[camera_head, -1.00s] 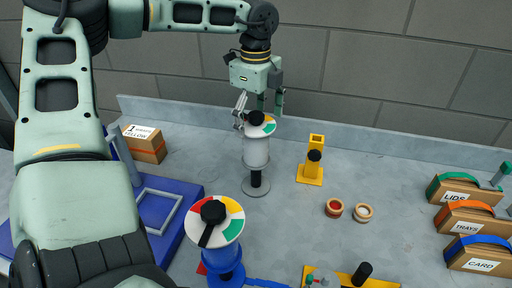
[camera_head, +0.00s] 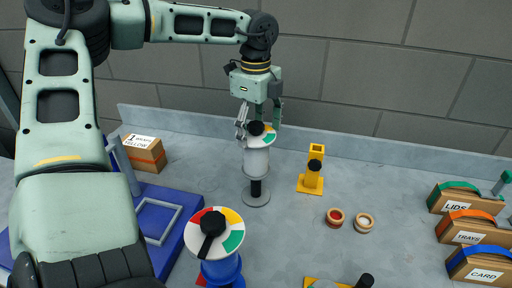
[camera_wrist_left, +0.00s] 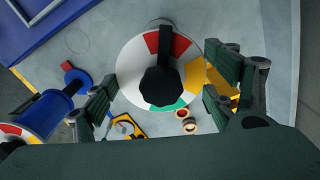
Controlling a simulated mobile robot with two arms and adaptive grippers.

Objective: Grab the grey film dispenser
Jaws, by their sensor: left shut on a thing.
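The grey film dispenser (camera_head: 256,163) stands upright on a round grey base at the back of the table. It has a grey drum and a white dial with coloured sectors and a black knob on top. My left gripper (camera_head: 259,130) is over it from above, its fingers on opposite sides of the dial, shut on it. In the left wrist view the dial (camera_wrist_left: 131,76) lies between the two fingers (camera_wrist_left: 160,82). The exact contact under the dial's rim is hidden. My right gripper is not in view.
A blue dispenser (camera_head: 222,269) with a similar dial stands in front. A yellow stand (camera_head: 311,182) and two small rings (camera_head: 335,217) are to the right. Labelled boxes (camera_head: 464,230) line the right; another box (camera_head: 144,152) is back left. A wall closes the back.

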